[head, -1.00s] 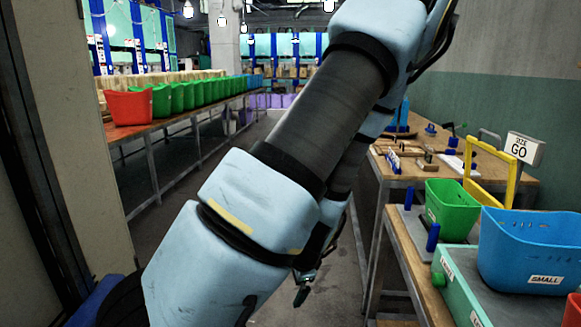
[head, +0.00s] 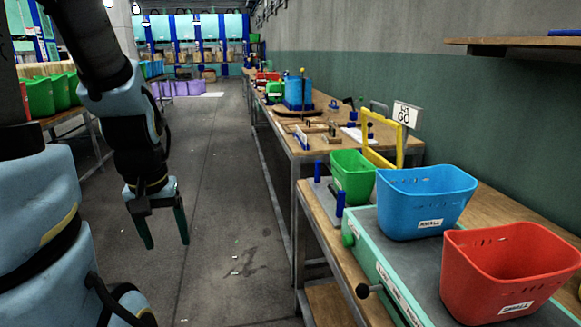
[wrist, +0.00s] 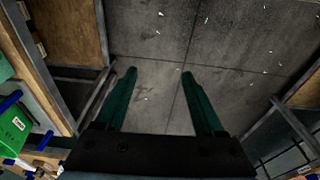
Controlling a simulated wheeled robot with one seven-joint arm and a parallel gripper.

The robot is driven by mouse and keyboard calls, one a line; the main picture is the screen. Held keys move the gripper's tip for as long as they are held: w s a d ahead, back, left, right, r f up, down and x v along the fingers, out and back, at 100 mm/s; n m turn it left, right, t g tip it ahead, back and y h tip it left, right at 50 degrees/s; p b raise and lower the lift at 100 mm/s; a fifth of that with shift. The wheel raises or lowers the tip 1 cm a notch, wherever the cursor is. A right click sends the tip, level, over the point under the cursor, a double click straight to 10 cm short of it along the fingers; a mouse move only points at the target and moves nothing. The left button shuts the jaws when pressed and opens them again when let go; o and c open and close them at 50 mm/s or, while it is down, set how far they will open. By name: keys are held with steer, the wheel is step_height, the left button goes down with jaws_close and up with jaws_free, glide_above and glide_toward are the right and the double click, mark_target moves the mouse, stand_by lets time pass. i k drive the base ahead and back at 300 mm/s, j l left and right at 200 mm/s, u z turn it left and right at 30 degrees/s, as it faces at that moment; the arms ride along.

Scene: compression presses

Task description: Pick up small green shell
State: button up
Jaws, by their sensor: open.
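A small green shell (head: 354,180), an open bin-like tub with a white label too small to read, stands upright on the right-hand workbench behind the blue shell. It also appears cut off at the left edge of the wrist view (wrist: 14,130). My gripper (head: 166,241) hangs over the aisle floor, fingers pointing down, left of the bench and well apart from the green shell. In the wrist view its two green fingers (wrist: 159,75) are spread with only bare floor between them.
A blue shell (head: 424,207) and a red shell (head: 508,278), both labelled SMALL, stand nearer on the bench. Blue pegs (head: 339,205) and a yellow frame (head: 382,152) flank the green shell. A sign (head: 407,115) stands behind.

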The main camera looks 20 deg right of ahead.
mark_target(358, 180)
steer(key=i+z, duration=0.15)
steer(key=i, duration=0.4)
steer(key=i+z, duration=0.2)
steer(key=i, duration=0.35)
steer(key=i+z, duration=0.15)
steer(key=i, duration=0.45)
steer(key=i+j+z, duration=0.2)
steer(key=i, duration=0.35)
steer(key=i+j+z, duration=0.15)
steer(key=i+j, duration=0.15)
steer(key=i, duration=0.2)
